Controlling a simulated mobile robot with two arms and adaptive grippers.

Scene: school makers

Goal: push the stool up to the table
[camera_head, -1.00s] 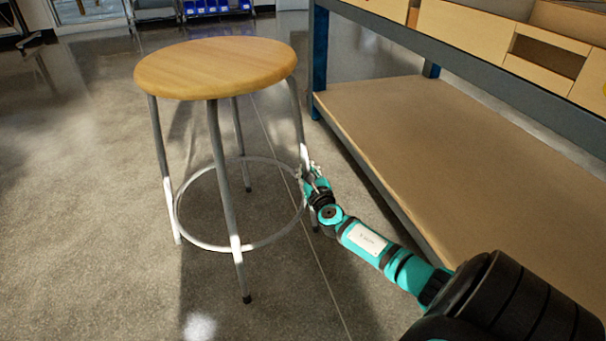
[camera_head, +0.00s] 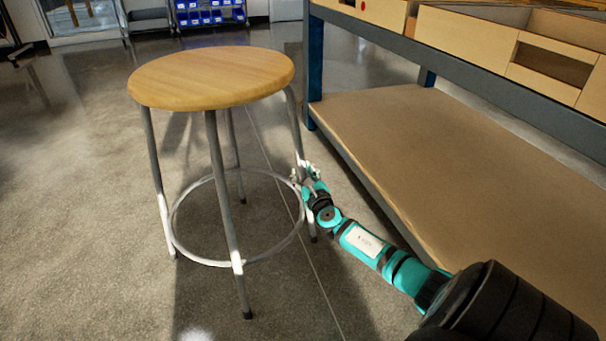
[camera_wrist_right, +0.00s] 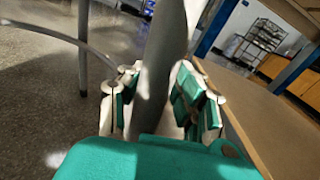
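The stool (camera_head: 210,78) has a round wooden seat, grey metal legs and a ring low around them. It stands upright at left centre in the head view, left of the table (camera_head: 470,66), with floor between its legs and the table's lower shelf. My right gripper (camera_head: 304,174) is at the stool's right-hand leg, near the ring. My left gripper is not in view.
The table's lower shelf (camera_head: 400,130) is bare, with a blue post (camera_head: 316,65) at its near-left corner. Wooden boxes (camera_head: 490,40) sit on top. Blue bins (camera_head: 210,14) stand far back. Floor left of the stool is clear.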

